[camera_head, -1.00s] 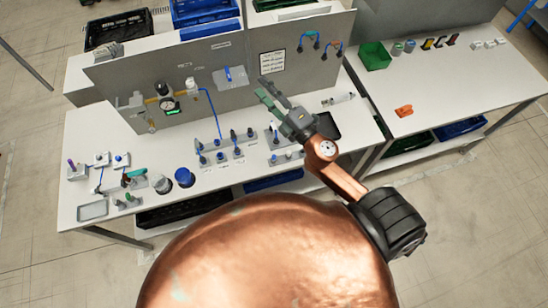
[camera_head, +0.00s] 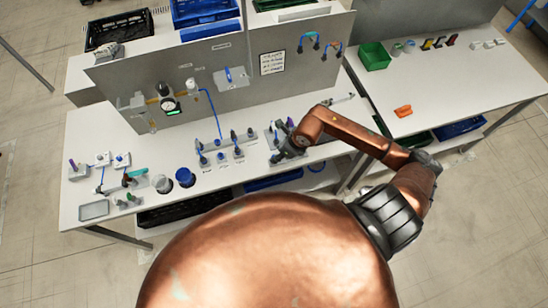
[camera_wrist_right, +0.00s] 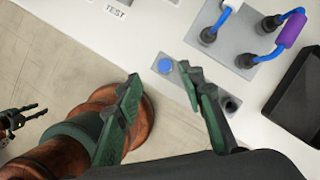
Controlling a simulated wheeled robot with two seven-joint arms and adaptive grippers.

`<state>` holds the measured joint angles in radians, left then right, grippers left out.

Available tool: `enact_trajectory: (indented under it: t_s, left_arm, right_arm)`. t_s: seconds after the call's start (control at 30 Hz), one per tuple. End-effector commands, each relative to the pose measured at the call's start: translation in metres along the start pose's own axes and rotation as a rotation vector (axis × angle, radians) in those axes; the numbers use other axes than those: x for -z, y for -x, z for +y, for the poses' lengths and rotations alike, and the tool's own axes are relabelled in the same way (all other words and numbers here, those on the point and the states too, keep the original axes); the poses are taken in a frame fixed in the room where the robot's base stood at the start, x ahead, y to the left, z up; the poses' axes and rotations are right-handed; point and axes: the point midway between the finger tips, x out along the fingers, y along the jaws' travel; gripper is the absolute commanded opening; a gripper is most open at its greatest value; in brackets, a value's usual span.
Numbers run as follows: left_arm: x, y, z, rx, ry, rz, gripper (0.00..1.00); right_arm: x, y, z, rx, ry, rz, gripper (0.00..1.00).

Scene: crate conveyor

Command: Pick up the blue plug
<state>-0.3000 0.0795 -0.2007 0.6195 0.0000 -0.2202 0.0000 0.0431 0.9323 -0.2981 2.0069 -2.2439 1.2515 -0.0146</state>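The blue plug (camera_wrist_right: 166,66) shows as a round blue top on a grey plate (camera_wrist_right: 200,84) on the white bench. My right gripper (camera_wrist_right: 158,73) is open in the right wrist view, with one green finger on each side of the plug in the picture. The right fingertip appears close beside it; I cannot tell whether they touch. Nothing is between the fingers that looks gripped. In the head view my right gripper (camera_head: 284,151) is low over the bench and partly hidden by its wrist. A small dark gripper, apparently my left (camera_wrist_right: 22,117), shows at the left edge of the wrist view.
A grey block with a blue cable and a purple sleeve (camera_wrist_right: 291,30) stands just past the plate. A black tray (camera_wrist_right: 298,90) lies to its right. More plugs and fittings (camera_head: 220,150) crowd the bench to the left. An upright grey panel (camera_head: 230,70) stands behind.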

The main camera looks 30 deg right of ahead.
Motion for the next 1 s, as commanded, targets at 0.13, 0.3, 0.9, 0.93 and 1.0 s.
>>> enact_trajectory:
  t_s: [0.13, 0.3, 0.9, 0.93, 1.0]
  left_arm:
    - [0.001, 0.008, 0.0, 0.0, 0.0, 0.0, 0.4]
    - [0.002, 0.017, -0.001, 0.0, 0.001, 0.001, 0.4]
    - [0.002, 0.018, -0.001, 0.0, 0.001, 0.002, 0.4]
    - [0.002, 0.018, -0.001, 0.001, 0.001, 0.002, 0.4]
    - [0.002, 0.018, -0.001, 0.001, 0.001, 0.002, 0.4]
  right_arm:
    - [0.001, -0.015, -0.002, -0.003, -0.003, 0.0, 0.36]
    - [0.003, -0.04, -0.006, -0.004, -0.003, -0.002, 0.36]
    - [0.004, -0.055, -0.006, -0.002, 0.0, -0.002, 0.22]
    - [0.004, -0.055, -0.006, -0.002, 0.0, -0.002, 0.2]
    - [0.004, -0.055, -0.006, -0.003, 0.0, -0.002, 0.15]
